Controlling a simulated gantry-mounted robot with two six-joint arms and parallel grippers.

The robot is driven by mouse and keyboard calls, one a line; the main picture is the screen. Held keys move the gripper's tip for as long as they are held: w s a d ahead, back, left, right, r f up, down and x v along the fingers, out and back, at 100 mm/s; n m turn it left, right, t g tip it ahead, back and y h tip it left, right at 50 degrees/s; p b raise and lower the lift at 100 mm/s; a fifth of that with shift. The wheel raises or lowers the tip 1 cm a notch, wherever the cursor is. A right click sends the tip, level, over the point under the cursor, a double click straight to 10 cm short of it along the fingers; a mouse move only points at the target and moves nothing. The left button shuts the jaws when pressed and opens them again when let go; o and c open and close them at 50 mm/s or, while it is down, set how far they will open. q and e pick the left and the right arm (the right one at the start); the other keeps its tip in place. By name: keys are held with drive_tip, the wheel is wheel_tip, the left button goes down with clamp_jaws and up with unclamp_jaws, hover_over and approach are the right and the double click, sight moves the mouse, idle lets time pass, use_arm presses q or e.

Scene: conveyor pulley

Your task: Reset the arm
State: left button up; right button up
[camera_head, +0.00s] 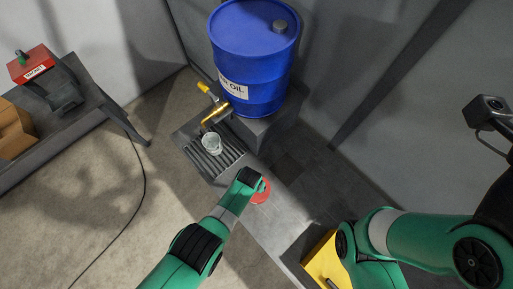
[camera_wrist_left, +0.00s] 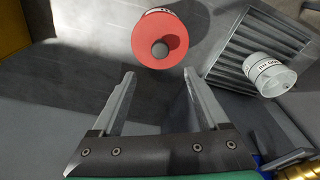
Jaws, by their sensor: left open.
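My left gripper (camera_wrist_left: 157,82) is open and empty in the left wrist view, its two fingers spread. In the head view my left arm reaches up from the bottom, and its gripper (camera_head: 262,184) is over the grey bench, partly hiding a red round part. That red disc (camera_wrist_left: 160,40) with a grey knob lies just beyond the fingertips in the wrist view, apart from them. In the head view its edge (camera_head: 262,194) shows beside the gripper. My right arm comes in from the right; its gripper does not show.
A yellow box (camera_head: 322,262) sits by my right arm. A side table (camera_head: 88,100) with a red box (camera_head: 31,64) stands left.

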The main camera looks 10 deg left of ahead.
use_arm(q)
drive_tip(key=w+a+r+n+t+h, duration=0.1)
drive_tip(key=w+a+r+t, duration=0.2)
drive_tip(key=w+r, duration=0.75)
drive_tip(key=w+a+r+n+t, duration=0.15)
drive_tip(key=w+r+t, duration=0.25)
drive_tip(key=w+r, duration=0.65)
drive_tip(key=w+a+r+t, duration=0.2)
drive_tip(key=r+t, duration=0.1)
drive_tip(key=r, duration=0.8)
drive_tip(key=w+a+r+t, duration=0.1)
drive_tip(key=a+r+t, duration=0.2)
drive_tip(key=r, duration=0.8)
drive_tip(key=s+a+r+t, duration=0.2)
drive_tip(key=s+r+t, duration=0.1)
drive_tip(key=r, duration=0.7)
drive_tip(key=s+a+r+t, duration=0.2)
drive_tip(key=s+r+t, duration=0.1)
drive_tip(key=r, duration=0.7)
drive_tip(key=s+a+r+t, duration=0.1)
drive_tip(key=s+r+t, duration=0.5)
drive_tip(key=s+r, duration=1)
drive_tip(key=s, duration=0.3)
drive_tip(key=shift+s+a+r+t, duration=0.2)
drive_tip(key=shift+s+r+t, duration=0.05)
drive_tip(key=shift+t, duration=0.05)
